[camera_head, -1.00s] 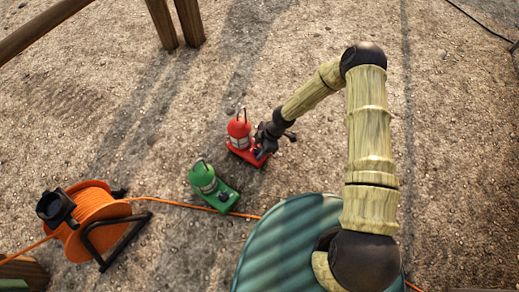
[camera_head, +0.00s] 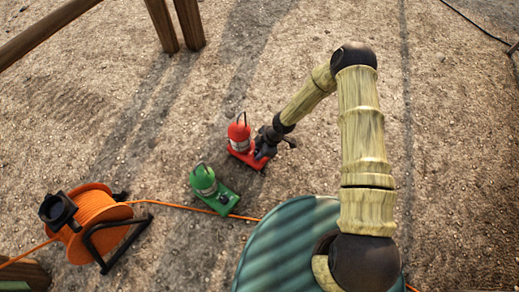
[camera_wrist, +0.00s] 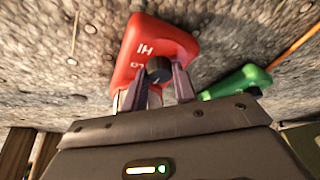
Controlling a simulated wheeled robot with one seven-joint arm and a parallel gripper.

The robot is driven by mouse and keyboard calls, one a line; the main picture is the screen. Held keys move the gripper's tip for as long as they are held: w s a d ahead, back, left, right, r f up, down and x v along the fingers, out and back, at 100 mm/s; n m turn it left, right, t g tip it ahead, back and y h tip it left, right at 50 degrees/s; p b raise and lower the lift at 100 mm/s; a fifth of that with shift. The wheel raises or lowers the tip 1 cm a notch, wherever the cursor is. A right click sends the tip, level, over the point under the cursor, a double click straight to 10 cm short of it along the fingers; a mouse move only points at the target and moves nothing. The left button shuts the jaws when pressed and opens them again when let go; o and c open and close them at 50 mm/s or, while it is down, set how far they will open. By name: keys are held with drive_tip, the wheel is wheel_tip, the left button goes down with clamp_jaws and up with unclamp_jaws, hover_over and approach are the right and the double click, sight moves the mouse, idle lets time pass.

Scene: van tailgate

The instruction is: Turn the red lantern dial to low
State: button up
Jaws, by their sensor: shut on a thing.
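The red lantern (camera_head: 239,136) stands upright on the gravel in the head view, and its red base with "HI" and partly hidden "LO" lettering fills the upper middle of the wrist view (camera_wrist: 150,42). Its black dial (camera_wrist: 158,69) sits between my fingers. My gripper (camera_wrist: 160,84) is shut on the dial; in the head view it is at the lantern's right side (camera_head: 263,151). The dial's pointer setting cannot be made out clearly.
A green lantern (camera_head: 205,182) stands just below and left of the red one. An orange cable reel (camera_head: 95,210) is at lower left, its orange cord (camera_head: 175,206) running across the gravel. Wooden posts (camera_head: 175,25) are at top left. Gravel above the lanterns is clear.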

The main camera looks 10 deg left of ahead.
drive_tip(key=m+p, duration=0.2)
drive_tip(key=m+t+p, duration=0.1)
drive_tip(key=p, duration=0.1)
drive_tip(key=m+t+p, duration=0.1)
drive_tip(key=m+p, duration=0.1)
drive_tip(key=shift+s+r+m, duration=0.25)
drive_tip(key=shift+m, duration=0.05)
drive_tip(key=m+t+p, duration=0.1)
drive_tip(key=m+p, duration=0.2)
drive_tip(key=shift+f, duration=0.1)
drive_tip(key=shift+f+m+t+h+p, duration=0.15)
drive_tip(key=shift+m+t+h+p, duration=0.15)
drive_tip(key=shift+m+p, duration=0.3)
drive_tip(key=o, duration=1)
drive_tip(key=p+v, duration=0.8)
drive_tip(key=v, duration=0.9)
drive_tip(key=shift+s+d, duration=0.15)
